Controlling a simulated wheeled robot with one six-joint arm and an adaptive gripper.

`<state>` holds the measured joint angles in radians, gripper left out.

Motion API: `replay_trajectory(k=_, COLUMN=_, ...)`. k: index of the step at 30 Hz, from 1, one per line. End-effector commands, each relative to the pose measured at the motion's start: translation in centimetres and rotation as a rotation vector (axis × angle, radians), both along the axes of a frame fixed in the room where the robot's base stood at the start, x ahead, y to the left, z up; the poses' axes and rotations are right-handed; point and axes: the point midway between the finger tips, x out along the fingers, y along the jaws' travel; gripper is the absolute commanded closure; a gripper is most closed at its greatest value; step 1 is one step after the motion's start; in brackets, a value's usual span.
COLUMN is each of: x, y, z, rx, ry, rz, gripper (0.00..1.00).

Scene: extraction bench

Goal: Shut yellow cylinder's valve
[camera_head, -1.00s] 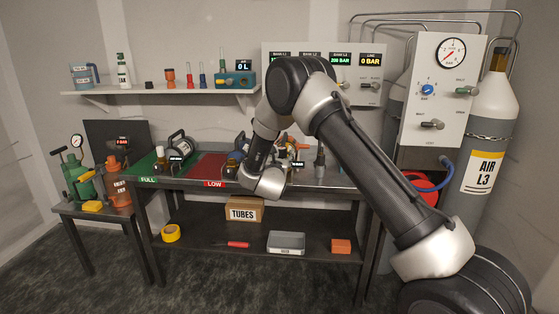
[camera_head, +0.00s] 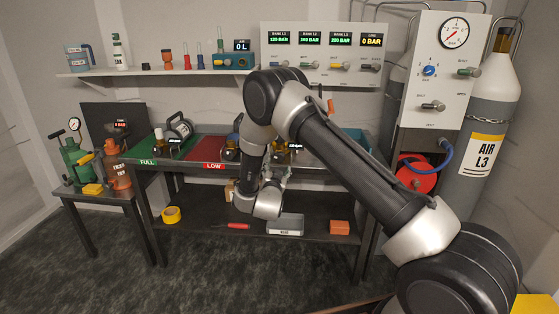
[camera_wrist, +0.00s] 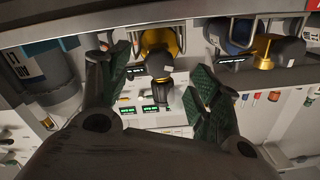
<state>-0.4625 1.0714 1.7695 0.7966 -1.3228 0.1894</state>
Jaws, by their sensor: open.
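In the wrist view a yellow cylinder (camera_wrist: 163,40) shows its rounded end at the top middle. Its valve, with a black knob (camera_wrist: 160,65) on a dark stem, lies between my fingers. My gripper (camera_wrist: 160,78) is open, with one dark green-padded finger on each side of the knob. I see gaps on both sides and no clear contact. In the head view my arm hides most of the gripper and the yellow cylinder.
Blue and brass-topped cylinders (camera_wrist: 230,35) lie close beside the right finger in the wrist view. In the head view a bench with a red LOW mat (camera_head: 205,150) and green FULL mat (camera_head: 170,150) stands around my arm. A gauge panel (camera_head: 440,70) stands at right.

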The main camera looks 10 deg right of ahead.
Motion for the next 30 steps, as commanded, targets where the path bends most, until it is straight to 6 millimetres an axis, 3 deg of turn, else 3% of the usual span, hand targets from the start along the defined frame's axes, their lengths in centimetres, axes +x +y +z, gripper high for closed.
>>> replay_trajectory(k=6, x=-0.2, y=-0.3, z=0.6, rx=-0.642, ry=0.179, rz=0.006, gripper=0.37)
replay_trajectory(k=12, x=-0.2, y=-0.3, z=0.8, rx=-0.958, ry=0.273, rz=0.007, gripper=0.37)
replay_trajectory(k=17, x=0.6, y=-0.6, z=0.8, rx=-1.013, ry=0.290, rz=0.007, gripper=0.37)
replay_trajectory(k=30, x=6.7, y=-2.6, z=0.8, rx=-1.010, ry=0.290, rz=0.007, gripper=0.37)
